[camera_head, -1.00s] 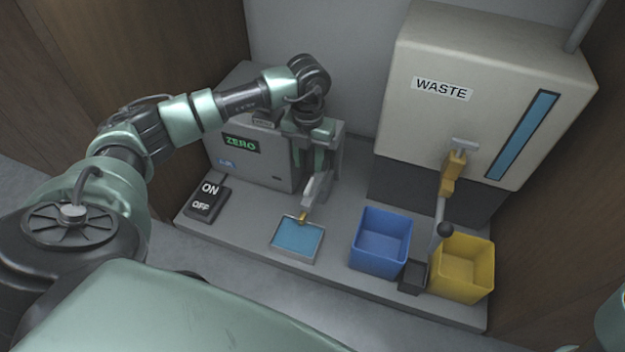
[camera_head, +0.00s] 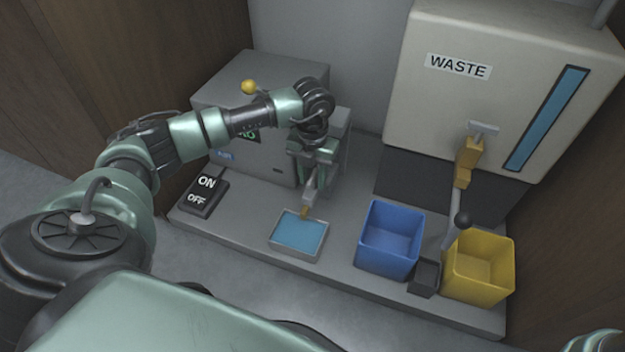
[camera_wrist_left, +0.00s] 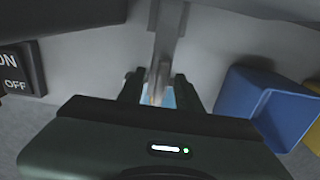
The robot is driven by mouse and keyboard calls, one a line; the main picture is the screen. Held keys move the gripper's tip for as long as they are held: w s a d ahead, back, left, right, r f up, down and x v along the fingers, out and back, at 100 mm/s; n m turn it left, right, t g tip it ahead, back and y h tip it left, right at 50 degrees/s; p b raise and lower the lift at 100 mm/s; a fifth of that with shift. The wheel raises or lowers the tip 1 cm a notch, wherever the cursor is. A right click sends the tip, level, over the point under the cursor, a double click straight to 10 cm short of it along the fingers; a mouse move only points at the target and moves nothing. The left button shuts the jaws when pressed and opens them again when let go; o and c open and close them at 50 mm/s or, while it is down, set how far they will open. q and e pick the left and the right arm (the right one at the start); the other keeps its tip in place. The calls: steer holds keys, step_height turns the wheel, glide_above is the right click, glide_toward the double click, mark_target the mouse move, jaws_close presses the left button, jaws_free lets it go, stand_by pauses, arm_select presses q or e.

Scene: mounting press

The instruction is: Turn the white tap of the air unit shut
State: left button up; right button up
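The air unit (camera_head: 270,165) is a grey box with a blue AIR label and a green display partly covered by my left arm. A pale grey spout with a brass tip (camera_head: 306,211) slants down in front of it over a blue-filled tray (camera_head: 322,240). I cannot make out a separate white tap; it may be hidden by my gripper. My left gripper (camera_head: 316,172) points down at the spout. In the left wrist view its two fingers (camera_wrist_left: 160,95) stand apart, with a pale bar (camera_wrist_left: 161,60) showing between them; contact cannot be told.
A yellow knob (camera_head: 248,87) shows above the unit. An ON/OFF switch (camera_head: 203,194) lies left of the tray. Blue (camera_head: 388,262) and yellow (camera_head: 478,291) bins stand right, below the WASTE tank (camera_head: 490,95) and its brown-handled lever (camera_head: 465,165).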

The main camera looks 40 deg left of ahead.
arm_select(q)
jaws_close()
steer(key=shift+r, duration=0.1)
